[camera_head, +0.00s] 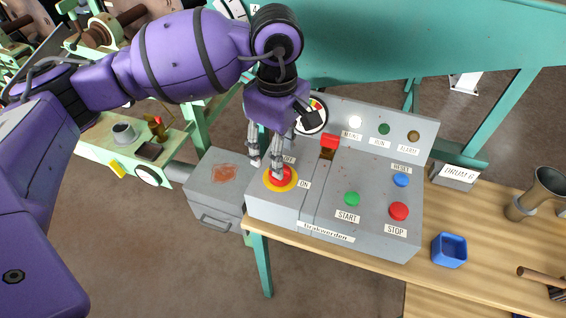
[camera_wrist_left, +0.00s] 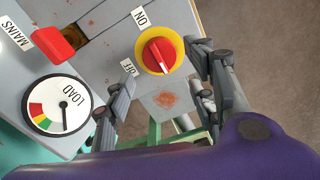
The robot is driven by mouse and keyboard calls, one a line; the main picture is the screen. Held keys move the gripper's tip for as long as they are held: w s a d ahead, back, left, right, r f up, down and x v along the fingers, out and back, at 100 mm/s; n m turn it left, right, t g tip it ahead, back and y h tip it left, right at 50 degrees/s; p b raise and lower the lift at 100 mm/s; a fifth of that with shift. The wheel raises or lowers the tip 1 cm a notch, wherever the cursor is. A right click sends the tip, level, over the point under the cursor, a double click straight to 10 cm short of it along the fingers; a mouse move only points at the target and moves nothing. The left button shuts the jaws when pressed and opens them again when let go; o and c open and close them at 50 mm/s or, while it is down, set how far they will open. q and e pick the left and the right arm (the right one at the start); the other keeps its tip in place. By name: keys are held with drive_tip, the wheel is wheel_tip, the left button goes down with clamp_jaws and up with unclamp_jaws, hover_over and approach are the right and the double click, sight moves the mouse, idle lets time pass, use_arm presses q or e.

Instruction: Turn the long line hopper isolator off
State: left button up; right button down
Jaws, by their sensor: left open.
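The rotary isolator is a red knob on a yellow ring (camera_head: 281,178), at the left end of the grey control panel (camera_head: 335,228), with ON and OFF labels beside it. In the left wrist view the red and yellow knob (camera_wrist_left: 158,50) has a raised ridge; I cannot tell which label it points at. My left gripper (camera_head: 265,164) is open over the knob, its fingers pointing down. In the wrist view its two fingers (camera_wrist_left: 165,66) lie on either side of the knob's near edge; contact is not clear. My right gripper is out of view.
A red lever (camera_head: 329,141) by the MAINS label and a load dial (camera_head: 311,117) stand behind the knob. START (camera_head: 351,199), STOP (camera_head: 398,211) and RESET (camera_head: 401,180) buttons are to the right. A blue cup (camera_head: 449,250) sits on the wooden bench. A grey box (camera_head: 214,190) is left.

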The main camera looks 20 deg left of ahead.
use_arm(q)
drive_tip(key=shift+w+d+f, duration=0.1)
drive_tip(key=shift+d+f, duration=0.05)
drive_tip(key=shift+f, duration=1.3)
drive_tip(key=shift+w+d+f, duration=0.1)
drive_tip(key=shift+f, duration=1.35)
drive_tip(key=shift+s+r, duration=0.1)
drive_tip(key=c, duration=1.1)
